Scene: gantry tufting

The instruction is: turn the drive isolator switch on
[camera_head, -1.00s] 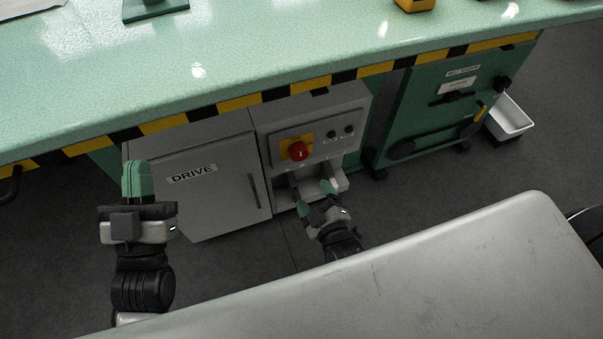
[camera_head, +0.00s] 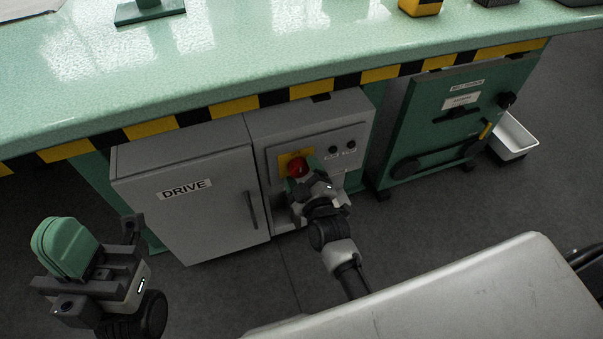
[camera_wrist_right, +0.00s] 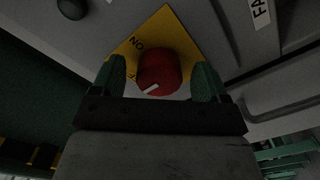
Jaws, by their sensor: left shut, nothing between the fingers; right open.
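The drive isolator switch is a red rotary knob (camera_head: 297,167) on a yellow plate (camera_head: 284,160), on the grey box beside the DRIVE cabinet (camera_head: 185,200). In the right wrist view the knob (camera_wrist_right: 159,72) has a white mark at its lower edge, and "ON" shows on the yellow plate (camera_wrist_right: 160,30). My right gripper (camera_wrist_right: 180,80) is open, with one green finger on each side of the knob. I cannot tell whether they touch it. In the head view my right gripper (camera_head: 300,182) partly covers the knob. My left gripper (camera_head: 64,245) is shut and empty at lower left, away from the switch.
A green bench (camera_head: 240,60) with a striped edge overhangs the boxes. A green panel (camera_head: 455,115) and a white bin (camera_head: 514,138) stand further right. A grey surface (camera_head: 480,295) fills the lower right.

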